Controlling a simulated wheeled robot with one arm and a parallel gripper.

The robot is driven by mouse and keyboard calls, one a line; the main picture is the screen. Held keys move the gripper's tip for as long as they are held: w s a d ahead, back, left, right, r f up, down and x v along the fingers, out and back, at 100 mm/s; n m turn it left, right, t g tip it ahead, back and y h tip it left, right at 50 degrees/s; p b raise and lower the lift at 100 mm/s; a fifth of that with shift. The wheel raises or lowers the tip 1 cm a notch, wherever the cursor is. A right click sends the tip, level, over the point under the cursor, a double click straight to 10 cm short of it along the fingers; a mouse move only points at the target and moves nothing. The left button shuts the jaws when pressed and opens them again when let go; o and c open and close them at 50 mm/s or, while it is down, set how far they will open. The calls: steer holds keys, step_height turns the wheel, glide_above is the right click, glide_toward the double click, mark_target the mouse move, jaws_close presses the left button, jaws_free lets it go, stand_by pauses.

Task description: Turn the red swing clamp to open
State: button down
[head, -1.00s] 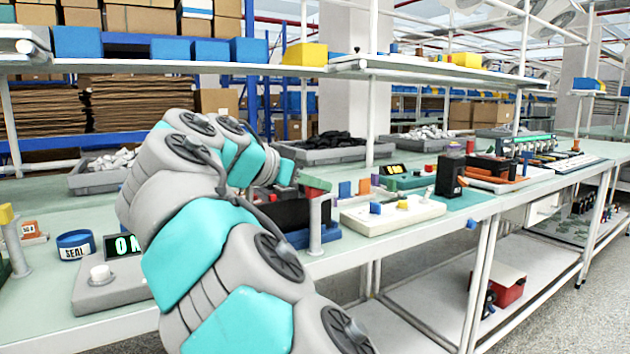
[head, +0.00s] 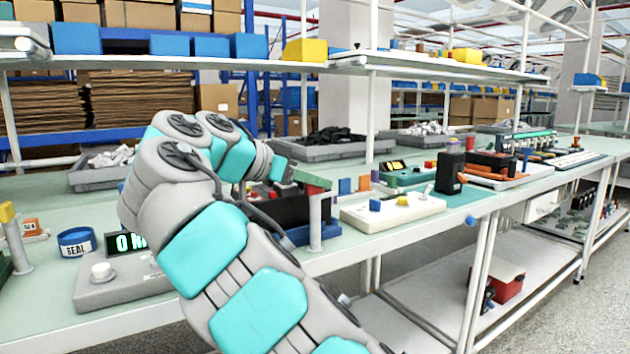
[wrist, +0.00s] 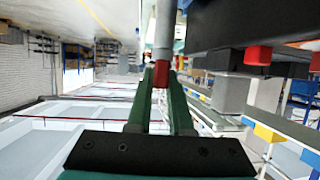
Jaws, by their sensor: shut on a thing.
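The red swing clamp (head: 316,189) is at the top of an upright grey post (head: 315,226) near the front edge of the bench. My gripper (wrist: 161,76) has its two green fingers closed on the red clamp part (wrist: 161,72) in the wrist view. The grey post (wrist: 163,32) runs on from the red part there. In the head view my gripper (head: 311,179) reaches to the post top from the left, and my arm hides part of the bench behind it. The clamp's exact angle is hard to tell.
A dark block (head: 280,211) stands just left of the post, partly behind my arm. A white box with blue and yellow knobs (head: 392,212) is to the right. A grey unit with a lit display (head: 124,243) and a blue SEAL roll (head: 76,242) are at left.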

steer(key=shift+r, duration=0.1)
steer(key=c, duration=0.8)
jaws_free()
steer(key=shift+a, duration=0.1)
steer(key=shift+v, duration=3.7)
steer(key=shift+s, duration=0.1)
